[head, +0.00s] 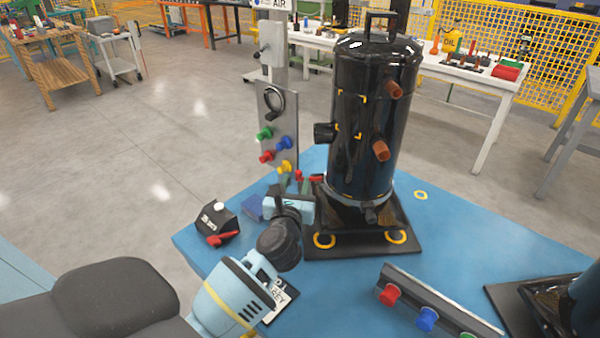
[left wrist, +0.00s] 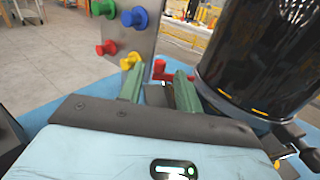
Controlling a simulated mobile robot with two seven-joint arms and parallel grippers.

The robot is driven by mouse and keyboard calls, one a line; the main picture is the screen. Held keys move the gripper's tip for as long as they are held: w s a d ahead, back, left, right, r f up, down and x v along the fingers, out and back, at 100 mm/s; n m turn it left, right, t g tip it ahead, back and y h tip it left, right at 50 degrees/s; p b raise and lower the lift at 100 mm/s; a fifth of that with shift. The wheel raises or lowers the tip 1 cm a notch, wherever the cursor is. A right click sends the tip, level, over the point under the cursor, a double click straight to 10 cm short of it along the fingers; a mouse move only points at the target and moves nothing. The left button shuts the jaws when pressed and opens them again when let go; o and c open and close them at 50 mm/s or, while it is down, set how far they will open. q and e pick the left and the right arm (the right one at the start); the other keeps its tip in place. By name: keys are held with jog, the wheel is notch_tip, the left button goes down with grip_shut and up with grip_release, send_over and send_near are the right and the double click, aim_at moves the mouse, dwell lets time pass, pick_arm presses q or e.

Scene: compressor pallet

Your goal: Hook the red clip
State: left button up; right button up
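A small red clip-like part (head: 299,176) stands near the compressor base, just beyond my left gripper (head: 296,184). In the left wrist view this red part (left wrist: 160,69) shows between and beyond the green fingertips of my left gripper (left wrist: 159,80). Its right end is partly hidden by the right finger. The fingers are apart, and I see no clear grip on the part. A second red part (head: 222,240) lies against a small black box (head: 215,221) on the blue pallet. My right gripper is not in view.
The tall black tank (head: 362,125) stands on the blue pallet (head: 450,215), close right of my left gripper. A rail with coloured knobs (head: 427,318) is at front right. The pallet's right side has bare room.

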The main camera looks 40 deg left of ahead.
aim_at(298, 174)
pick_arm(q)
jog(key=shift+x, duration=2.55)
grip_shut()
